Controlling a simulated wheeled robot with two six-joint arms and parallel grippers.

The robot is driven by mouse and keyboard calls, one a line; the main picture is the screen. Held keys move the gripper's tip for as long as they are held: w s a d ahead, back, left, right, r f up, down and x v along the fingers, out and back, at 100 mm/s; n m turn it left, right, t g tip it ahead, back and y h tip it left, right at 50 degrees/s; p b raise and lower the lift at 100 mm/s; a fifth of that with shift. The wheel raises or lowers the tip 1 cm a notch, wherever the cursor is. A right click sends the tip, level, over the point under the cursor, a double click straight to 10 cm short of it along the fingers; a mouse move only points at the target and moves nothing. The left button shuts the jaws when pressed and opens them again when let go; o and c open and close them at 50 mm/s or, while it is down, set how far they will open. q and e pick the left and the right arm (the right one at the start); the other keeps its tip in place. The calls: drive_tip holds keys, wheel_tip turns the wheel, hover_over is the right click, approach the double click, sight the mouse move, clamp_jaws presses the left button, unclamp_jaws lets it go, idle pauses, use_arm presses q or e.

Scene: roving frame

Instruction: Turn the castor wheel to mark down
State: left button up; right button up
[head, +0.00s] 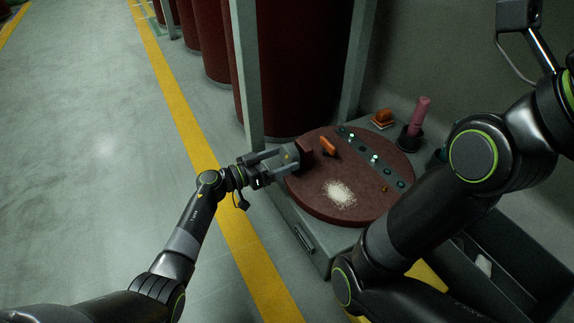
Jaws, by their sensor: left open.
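I cannot make out a castor wheel for certain. A round dark red disc (315,200) lies flat on a grey cabinet (312,250). A dark reddish-brown block (304,151) stands at its left edge. My left gripper (289,159) is open at that edge, its fingers pointing right towards the block. Whether the fingers touch the block is not clear. No down mark can be made out. My right arm crosses the right side of the view, and its gripper does not show.
On the disc are an orange piece (328,146), a dark strip with several round spots (365,151) and a pale granular pile (340,194). Behind stand an orange block (383,118) and a pink-handled item (419,112). Grey posts (246,80) rise beside the cabinet. Floor at left is clear.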

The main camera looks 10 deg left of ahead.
use_arm(q)
drive_tip(key=shift+b+x, duration=0.5)
drive_tip(key=shift+x, duration=0.65)
drive_tip(key=shift+c, duration=0.3)
drive_tip(key=c, duration=0.9)
